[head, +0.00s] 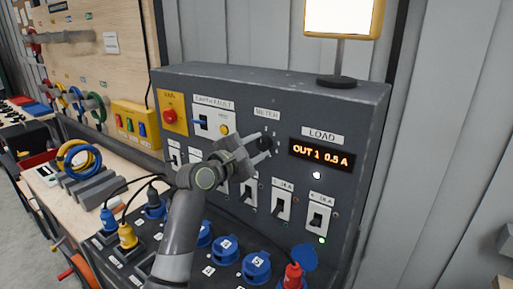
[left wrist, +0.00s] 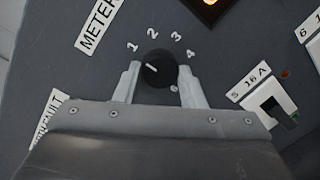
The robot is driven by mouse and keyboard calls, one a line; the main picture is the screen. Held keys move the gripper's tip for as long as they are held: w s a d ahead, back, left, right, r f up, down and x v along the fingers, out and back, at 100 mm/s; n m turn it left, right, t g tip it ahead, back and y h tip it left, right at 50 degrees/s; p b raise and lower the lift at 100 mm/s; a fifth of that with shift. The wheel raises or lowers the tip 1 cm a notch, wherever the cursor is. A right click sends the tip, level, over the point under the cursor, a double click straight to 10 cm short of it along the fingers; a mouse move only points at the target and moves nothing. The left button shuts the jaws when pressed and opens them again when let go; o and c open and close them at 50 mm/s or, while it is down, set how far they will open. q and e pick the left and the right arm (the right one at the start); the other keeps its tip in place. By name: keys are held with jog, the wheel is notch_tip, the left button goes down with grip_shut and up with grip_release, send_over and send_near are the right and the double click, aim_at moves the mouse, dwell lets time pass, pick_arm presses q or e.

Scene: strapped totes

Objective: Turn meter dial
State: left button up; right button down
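The meter dial (left wrist: 160,70) is a round black knob on the grey panel, ringed by the numbers 1 to 4. Its white mark points up-left, towards the 1. It also shows in the head view (head: 265,143), partly covered by my gripper. My left gripper (head: 261,146) is at the dial. In the left wrist view its two fingers (left wrist: 160,78) lie along both sides of the knob and seem to touch it. The orange display (head: 321,154) under the LOAD label reads OUT 1 0.5 A. My right gripper is not in view.
Below the dial is a row of switches (head: 281,207), one with a lit green lamp. Blue sockets (head: 256,266) and a red plug (head: 293,275) sit on the lower sloping face. A red emergency button (head: 169,115) is at the left. A lit lamp (head: 341,16) stands on top.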

pick_arm(q)
jog(key=shift+c, duration=1)
